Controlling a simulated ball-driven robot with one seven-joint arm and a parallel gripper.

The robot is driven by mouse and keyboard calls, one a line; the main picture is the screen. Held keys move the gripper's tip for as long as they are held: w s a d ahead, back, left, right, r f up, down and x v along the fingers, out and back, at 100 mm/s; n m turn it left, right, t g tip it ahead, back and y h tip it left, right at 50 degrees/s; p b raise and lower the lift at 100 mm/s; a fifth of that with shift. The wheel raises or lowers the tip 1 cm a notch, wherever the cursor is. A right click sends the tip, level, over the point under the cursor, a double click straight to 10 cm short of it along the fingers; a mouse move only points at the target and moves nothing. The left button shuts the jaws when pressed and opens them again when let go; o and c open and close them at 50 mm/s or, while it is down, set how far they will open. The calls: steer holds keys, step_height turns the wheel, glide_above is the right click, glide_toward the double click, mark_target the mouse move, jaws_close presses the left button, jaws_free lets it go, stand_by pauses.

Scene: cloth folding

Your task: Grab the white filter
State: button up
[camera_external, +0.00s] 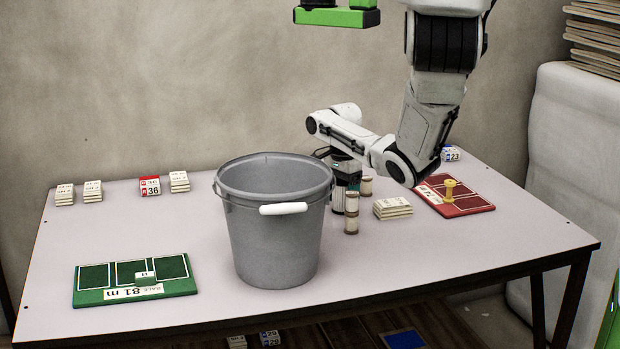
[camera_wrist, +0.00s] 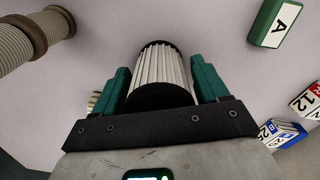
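The white filter (camera_wrist: 160,66) is a pleated white cylinder with black end caps. In the wrist view it lies between the two green fingers of my gripper (camera_wrist: 160,84), very close to both. I cannot tell whether the fingers press on it or leave thin gaps. In the external view my gripper (camera_external: 346,172) points down just right of the bucket. The filter (camera_external: 338,200) shows below it near the bucket's rim, partly hidden. I cannot tell whether its lower end touches the table.
A grey bucket (camera_external: 270,235) stands close on the left. Beige ribbed cylinders (camera_external: 351,213) and a stack of tiles (camera_external: 392,208) stand to the right. A red board (camera_external: 470,204) with a yellow spool (camera_external: 449,191) lies farther right, a green board (camera_external: 177,283) at front left.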

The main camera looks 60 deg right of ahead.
steer(key=c, duration=0.8)
steer(key=shift+r, duration=0.1)
steer(key=shift+r, duration=0.5)
steer(key=s+a+r+p, duration=0.2)
steer(key=s+r, duration=0.2)
steer(key=s+a+r+p, duration=0.3)
steer(key=s+r, duration=0.1)
steer(key=s+a+r+p, duration=0.2)
steer(key=s+r+p, duration=0.1)
steer(key=r, duration=0.1)
steer(key=shift+s+a, duration=0.2)
steer(key=shift+s, duration=0.2)
